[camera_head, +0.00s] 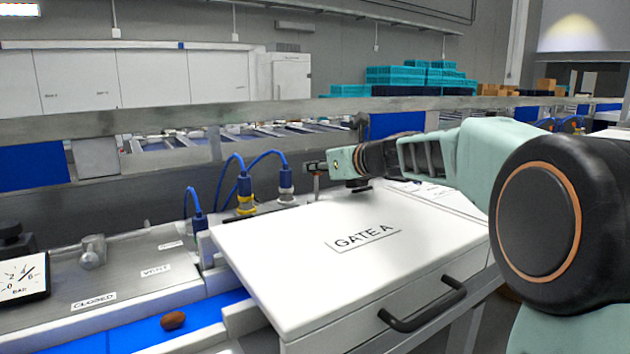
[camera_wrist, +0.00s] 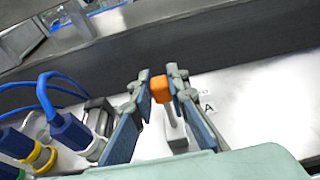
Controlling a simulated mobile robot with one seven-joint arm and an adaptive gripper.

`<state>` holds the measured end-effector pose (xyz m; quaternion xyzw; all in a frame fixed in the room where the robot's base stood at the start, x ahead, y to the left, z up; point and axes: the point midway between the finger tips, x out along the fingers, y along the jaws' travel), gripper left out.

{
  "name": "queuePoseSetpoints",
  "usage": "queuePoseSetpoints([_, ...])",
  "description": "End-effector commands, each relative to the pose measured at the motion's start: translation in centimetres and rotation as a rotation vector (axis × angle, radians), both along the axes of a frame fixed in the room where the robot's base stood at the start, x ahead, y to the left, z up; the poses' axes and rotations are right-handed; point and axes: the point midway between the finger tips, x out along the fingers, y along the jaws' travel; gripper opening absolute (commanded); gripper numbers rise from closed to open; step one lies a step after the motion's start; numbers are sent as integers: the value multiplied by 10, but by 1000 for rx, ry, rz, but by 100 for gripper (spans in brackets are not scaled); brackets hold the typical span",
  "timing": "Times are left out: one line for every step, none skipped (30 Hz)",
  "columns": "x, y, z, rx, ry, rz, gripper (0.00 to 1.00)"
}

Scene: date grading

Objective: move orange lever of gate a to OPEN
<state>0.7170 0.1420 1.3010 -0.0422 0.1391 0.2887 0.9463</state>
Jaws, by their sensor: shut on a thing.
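The orange lever (camera_wrist: 160,90) of gate A shows in the wrist view as an orange knob on a pale stem. My gripper (camera_wrist: 161,80) has its two fingers on either side of the knob and is shut on it. In the head view my gripper (camera_head: 316,168) is at the far edge of the white cover (camera_head: 290,280) marked GATE A. A thin lever stem (camera_head: 317,187) shows below the fingers; the orange knob is hidden there. The lever's position label cannot be read.
Blue cables with plugs (camera_head: 285,178) stand just left of the lever. A metal plate (camera_head: 130,262) with a CLOSED label and a pressure gauge (camera_head: 24,277) lie at left. A brown date (camera_head: 173,320) rests on the blue belt. A grey rail (camera_head: 200,118) runs behind.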

Motion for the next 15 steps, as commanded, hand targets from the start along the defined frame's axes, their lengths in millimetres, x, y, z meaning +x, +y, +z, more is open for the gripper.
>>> queuePoseSetpoints([-1, -1, -4, 5, -8, -2, 0])
queuePoseSetpoints([-1, -1, -4, 6, -12, -2, 0])
queuePoseSetpoints([-2, -2, -3, 9, -16, -1, 0])
queuePoseSetpoints([-2, -2, -3, 10, -17, -1, 0])
queuePoseSetpoints([-2, -2, -2, 12, -20, -1, 0])
queuePoseSetpoints([-2, -2, -1, 13, -21, -1, 0])
queuePoseSetpoints([-3, -2, 0, 14, -22, 0, 0])
queuePoseSetpoints([-3, -1, 0, 14, -22, 0, 0])
queuePoseSetpoints([-3, -2, 0, 14, -23, 0, 0])
queuePoseSetpoints([-3, -1, 1, 14, -22, 0, 0])
queuePoseSetpoints([-3, -2, 1, 14, -22, 0, 0])
queuePoseSetpoints([-3, -2, 1, 14, -22, 0, 0])
queuePoseSetpoints([-3, -1, 1, 14, -22, 0, 0])
queuePoseSetpoints([-3, -1, 1, 14, -22, 0, 0])
queuePoseSetpoints([-3, -1, 1, 14, -22, 0, 0])
